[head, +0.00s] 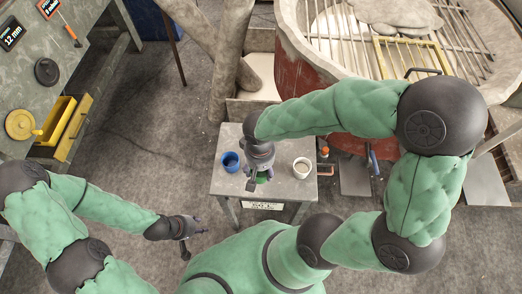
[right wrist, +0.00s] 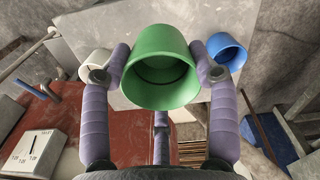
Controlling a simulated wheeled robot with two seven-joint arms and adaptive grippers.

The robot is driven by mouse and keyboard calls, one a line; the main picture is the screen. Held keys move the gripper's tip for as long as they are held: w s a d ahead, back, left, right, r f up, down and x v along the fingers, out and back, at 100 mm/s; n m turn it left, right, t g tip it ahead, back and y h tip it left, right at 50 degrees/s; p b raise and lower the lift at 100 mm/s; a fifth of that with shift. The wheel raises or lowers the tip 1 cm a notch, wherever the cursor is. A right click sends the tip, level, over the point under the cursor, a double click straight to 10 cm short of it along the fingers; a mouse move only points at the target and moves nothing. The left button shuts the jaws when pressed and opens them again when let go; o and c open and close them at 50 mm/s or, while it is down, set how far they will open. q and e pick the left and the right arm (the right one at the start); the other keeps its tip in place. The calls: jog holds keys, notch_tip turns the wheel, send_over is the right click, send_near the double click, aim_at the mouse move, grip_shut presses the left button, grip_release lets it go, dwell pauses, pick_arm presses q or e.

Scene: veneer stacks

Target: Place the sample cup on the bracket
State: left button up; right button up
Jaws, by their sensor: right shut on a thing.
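A green cup (right wrist: 162,75) is between the two purple fingers of my right gripper (right wrist: 160,58), which is shut on it. In the head view my right gripper (head: 260,174) is over the middle of the small grey table (head: 286,189), with only a bit of the green cup (head: 262,180) showing beneath it. I cannot tell whether the cup touches the tabletop. My left gripper (head: 192,240) looks open and empty, low at the left, away from the table. I cannot make out a bracket for certain.
A blue cup (head: 231,161) stands left of my right gripper on the small table, and a white cup (head: 302,167) stands right of it. A label (head: 262,206) is on the table's front. A red-sided tub (head: 300,92) stands behind. A workbench (head: 75,47) is at far left.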

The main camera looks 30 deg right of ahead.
jog(key=w+d+f+b, duration=0.1)
jog(key=w+f, duration=0.2)
jog(key=w+d+f+b, duration=0.1)
jog(key=w+d+f, duration=0.1)
jog(key=w, duration=0.2)
jog(key=w+d+f+b, duration=0.1)
jog(key=w+d+f, duration=0.1)
jog(key=w+f, duration=0.1)
jog(key=shift+w+f, duration=0.35)
jog(key=shift+w, duration=0.15)
jog(key=shift+w+f, duration=0.15)
jog(key=shift+f, duration=0.05)
jog(key=f, duration=0.1)
jog(key=f+b, duration=0.1)
jog(key=f, duration=0.1)
jog(key=shift+w+d+f, duration=0.1)
jog(key=shift+w+f, duration=0.1)
jog(key=shift+f, duration=0.1)
jog(key=shift+r, duration=0.1)
